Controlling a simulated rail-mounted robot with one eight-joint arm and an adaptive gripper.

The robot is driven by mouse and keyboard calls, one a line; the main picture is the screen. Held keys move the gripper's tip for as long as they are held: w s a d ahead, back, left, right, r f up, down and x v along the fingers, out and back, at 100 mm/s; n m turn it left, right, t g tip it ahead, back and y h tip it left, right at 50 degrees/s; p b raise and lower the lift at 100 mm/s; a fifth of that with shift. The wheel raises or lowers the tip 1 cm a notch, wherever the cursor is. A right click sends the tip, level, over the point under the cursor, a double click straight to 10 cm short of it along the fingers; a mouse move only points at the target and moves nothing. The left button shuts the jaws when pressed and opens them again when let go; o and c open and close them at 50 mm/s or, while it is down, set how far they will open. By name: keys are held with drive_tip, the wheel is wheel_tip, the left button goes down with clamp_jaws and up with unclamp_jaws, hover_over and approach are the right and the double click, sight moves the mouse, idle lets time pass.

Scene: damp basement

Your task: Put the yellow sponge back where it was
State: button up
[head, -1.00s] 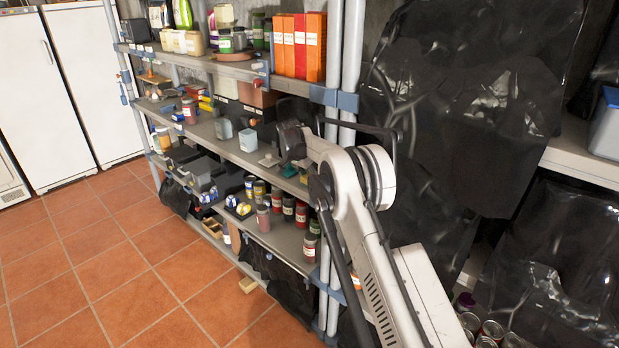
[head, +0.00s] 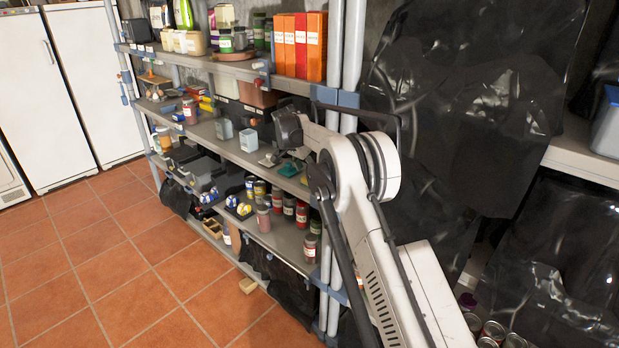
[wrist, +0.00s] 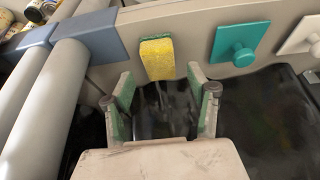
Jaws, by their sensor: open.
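The yellow sponge (wrist: 157,58) shows in the wrist view, on the grey shelf board (wrist: 185,25) near its edge, with a thin green layer along one side. My gripper (wrist: 160,76) is open, its two green-lined fingers spread at the shelf edge. The sponge is just beyond the fingertips, roughly between them; I cannot tell whether they touch it.
A teal knobbed piece (wrist: 238,46) lies right of the sponge, with a pale knobbed piece (wrist: 302,38) beyond. Grey rack posts (wrist: 55,95) with a blue bracket (wrist: 98,35) stand close on the left. Jars (head: 289,206) crowd the shelf below.

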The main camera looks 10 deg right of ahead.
drive_tip(key=v, duration=0.7)
drive_tip(key=shift+r, duration=0.2)
